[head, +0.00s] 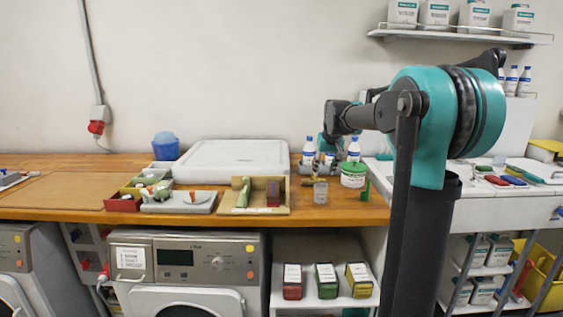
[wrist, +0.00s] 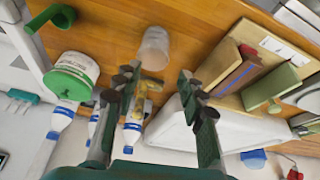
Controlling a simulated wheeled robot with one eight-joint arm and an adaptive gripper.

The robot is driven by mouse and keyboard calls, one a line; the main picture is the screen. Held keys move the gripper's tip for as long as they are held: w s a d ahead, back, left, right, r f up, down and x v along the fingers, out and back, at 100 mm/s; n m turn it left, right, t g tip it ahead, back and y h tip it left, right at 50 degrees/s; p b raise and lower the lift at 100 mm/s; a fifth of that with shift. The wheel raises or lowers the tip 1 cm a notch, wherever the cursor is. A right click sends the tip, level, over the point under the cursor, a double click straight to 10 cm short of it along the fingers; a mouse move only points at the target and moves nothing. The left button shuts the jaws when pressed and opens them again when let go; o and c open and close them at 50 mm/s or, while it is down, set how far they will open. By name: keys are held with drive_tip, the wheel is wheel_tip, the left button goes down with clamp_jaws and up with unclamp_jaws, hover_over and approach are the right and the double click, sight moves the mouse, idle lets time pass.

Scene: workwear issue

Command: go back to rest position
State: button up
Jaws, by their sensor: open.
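My gripper (wrist: 158,85) is open, with its two dark fingers apart and nothing held between them in the wrist view. In the head view my arm reaches left over the wooden worktop (head: 60,165), and its end is partly lost among the bottles behind. A clear cup (wrist: 154,48) stands on the wood beyond the fingertips; it also shows in the head view (head: 320,192). A small yellowish object (wrist: 151,84) shows between the fingers, apart from them as far as I can tell.
A white tub with green lid (head: 353,175) and white-blue bottles (head: 309,151) stand near my gripper. A wooden holder (head: 254,198), a large white case (head: 238,160) and coloured bins (head: 123,203) lie left. A shelf (head: 430,36) hangs upper right. Open air lies above the left worktop.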

drive_tip(key=s+d+f, duration=0.1)
drive_tip(key=s+f, duration=0.7)
drive_tip(key=s, duration=0.4)
drive_tip(key=s+d+f+m, duration=0.1)
drive_tip(key=s+f, duration=0.7)
drive_tip(key=s, duration=0.4)
drive_tip(key=s+d+f, duration=0.1)
drive_tip(key=s+f, duration=0.7)
drive_tip(key=s, duration=0.4)
drive_tip(key=shift+s+d+f+m+h, duration=0.15)
drive_tip(key=shift+s+f+m+h, duration=0.05)
drive_tip(key=shift+m+h, duration=0.1)
drive_tip(key=shift+o, duration=0.2)
